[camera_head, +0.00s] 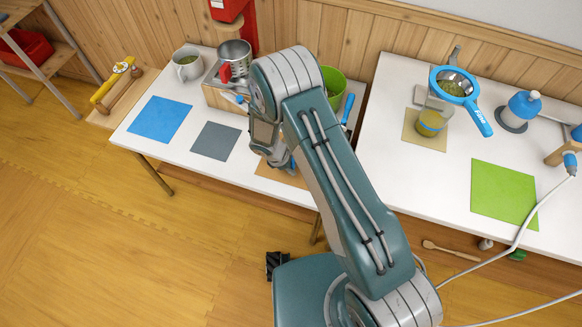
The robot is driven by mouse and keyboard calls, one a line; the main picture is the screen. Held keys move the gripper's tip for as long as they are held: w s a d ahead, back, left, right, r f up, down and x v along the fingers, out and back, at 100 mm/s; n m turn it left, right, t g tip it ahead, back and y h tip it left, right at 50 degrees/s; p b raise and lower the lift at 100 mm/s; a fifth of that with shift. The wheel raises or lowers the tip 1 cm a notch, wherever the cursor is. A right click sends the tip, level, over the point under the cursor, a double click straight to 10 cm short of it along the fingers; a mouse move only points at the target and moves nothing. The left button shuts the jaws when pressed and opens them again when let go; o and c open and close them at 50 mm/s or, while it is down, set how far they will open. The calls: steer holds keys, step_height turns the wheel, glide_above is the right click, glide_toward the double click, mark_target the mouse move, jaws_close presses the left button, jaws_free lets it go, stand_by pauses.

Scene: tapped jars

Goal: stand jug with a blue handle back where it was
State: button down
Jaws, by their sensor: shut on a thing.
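My gripper (279,158) is low over the left white table, near a tan mat (290,179). My own arm and wrist cover most of it and what it is shut on. I cannot make out a whole jug with a blue handle. A slim blue handle (348,109) shows to the right of my arm, beside a green tub (333,82); I cannot tell what it belongs to. A small pale blue piece (236,98) shows left of my wrist.
A grey mug (187,65), blue mat (160,119) and grey mat (216,141) are further left. The right table holds a blue sieve (455,83) above a jar and a green mat (503,194).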

steer(key=shift+f, duration=0.1)
steer(key=c, duration=0.6)
jaws_free()
steer(key=v, duration=0.8)
stand_by(1.7)
steer(key=v, duration=1.2)
